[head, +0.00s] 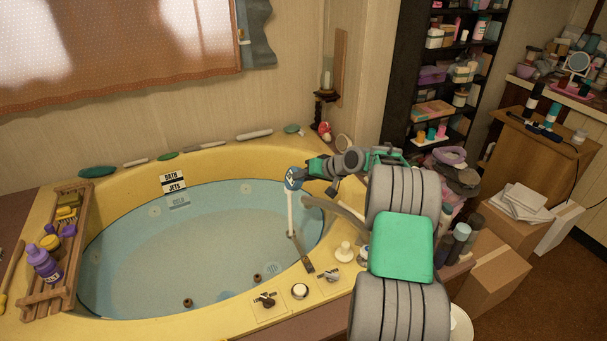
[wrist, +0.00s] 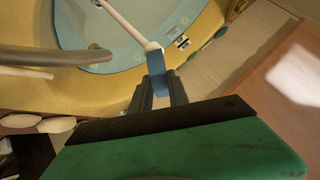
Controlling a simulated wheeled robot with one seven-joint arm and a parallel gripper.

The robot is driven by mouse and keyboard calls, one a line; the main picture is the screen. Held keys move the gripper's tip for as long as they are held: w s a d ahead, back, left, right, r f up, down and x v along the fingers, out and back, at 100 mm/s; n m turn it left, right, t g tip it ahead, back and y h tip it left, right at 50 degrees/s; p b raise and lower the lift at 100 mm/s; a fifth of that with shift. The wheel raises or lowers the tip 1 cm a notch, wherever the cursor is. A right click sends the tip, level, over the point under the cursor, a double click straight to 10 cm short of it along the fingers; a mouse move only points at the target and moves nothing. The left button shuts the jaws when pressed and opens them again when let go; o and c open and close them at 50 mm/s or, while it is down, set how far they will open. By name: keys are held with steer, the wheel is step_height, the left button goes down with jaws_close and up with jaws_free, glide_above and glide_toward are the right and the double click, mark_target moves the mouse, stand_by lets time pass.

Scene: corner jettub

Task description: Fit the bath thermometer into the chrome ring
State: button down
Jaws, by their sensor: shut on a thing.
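A grey metal bracket (head: 302,254) reaches from the tub rim to the stem's lower end. The chrome ring at its tip is too small to make out, and I cannot tell whether the stem is inside it.
A curved metal spout (head: 340,214) arches just right of the stem and shows large in the wrist view (wrist: 60,55). Knobs (head: 299,291) sit on the yellow rim. A wooden rack (head: 58,285) with bottles lies across the left side. The water's middle is open.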

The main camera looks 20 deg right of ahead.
step_height(320, 180, down, 21)
steer(key=b, duration=1.3)
stand_by(0.4)
